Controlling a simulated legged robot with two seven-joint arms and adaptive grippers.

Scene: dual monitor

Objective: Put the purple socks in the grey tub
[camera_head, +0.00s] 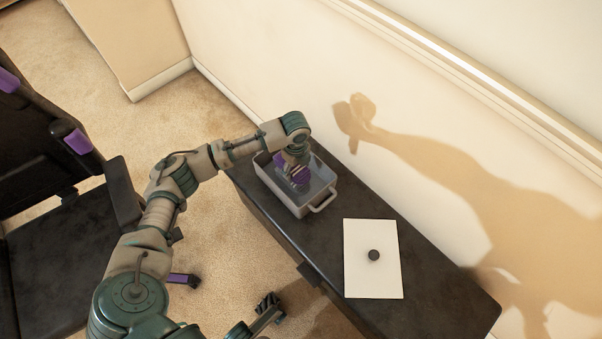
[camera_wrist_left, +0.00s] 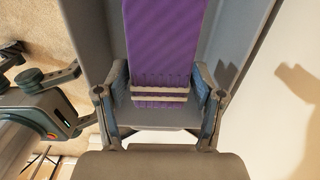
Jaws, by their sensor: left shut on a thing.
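The purple socks (camera_head: 301,178) are inside the grey tub (camera_head: 318,199), gripped by my left gripper (camera_head: 293,172). In the left wrist view the socks (camera_wrist_left: 163,45) show as a long purple piece with pale stripes at the near end, between the two fingers of my left gripper (camera_wrist_left: 160,85). The walls of the tub (camera_wrist_left: 90,40) rise on both sides of them. How far the socks rest on the tub floor is hard to tell. My right gripper (camera_head: 268,309) is low at the bottom of the head view, away from the tub; its finger opening is unclear.
The tub stands on a dark bench (camera_head: 440,290) along the cream wall (camera_head: 420,100). A white sheet (camera_head: 372,280) with a small dark round object (camera_head: 374,255) lies right of the tub. A dark chair (camera_head: 60,235) with purple parts stands at left on beige carpet (camera_head: 225,240).

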